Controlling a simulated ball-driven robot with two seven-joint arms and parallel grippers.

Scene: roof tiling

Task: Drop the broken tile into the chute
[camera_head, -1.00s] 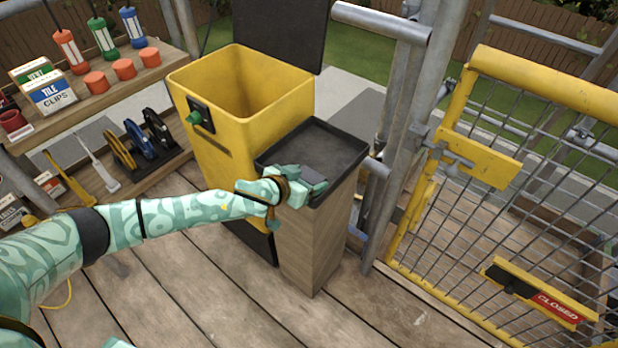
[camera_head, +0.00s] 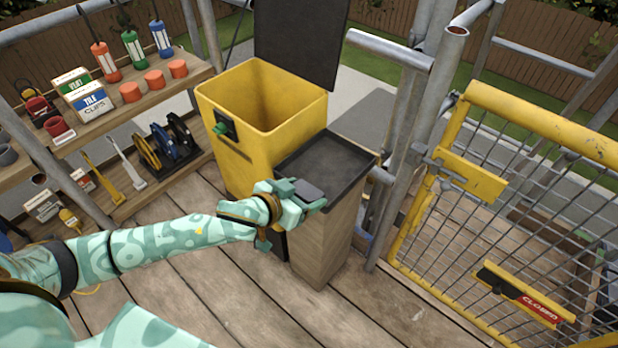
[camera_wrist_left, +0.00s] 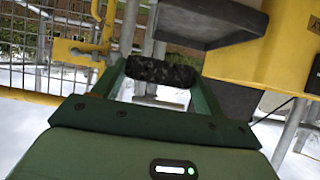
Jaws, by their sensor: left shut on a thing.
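My left gripper (camera_head: 303,193) is shut on a dark grey piece, the broken tile (camera_head: 308,189), at the near left edge of the black tray. In the left wrist view the tile (camera_wrist_left: 160,71) spans the gap between the two green fingers, with a rough, speckled edge facing the camera. The yellow chute bin (camera_head: 225,155) stands behind and left of the gripper. Its top is open and its dark lid (camera_head: 298,40) is raised at the back. The tile is outside the bin. My right gripper is not in view.
The black tray (camera_head: 325,158) tops a wooden post (camera_head: 322,240) against the bin's right side. Steel scaffold poles and a yellow mesh gate (camera_head: 500,200) with a closed sign are to the right. Shelves with tubes, boxes and tools (camera_head: 125,95) stand left. Deck boards lie below.

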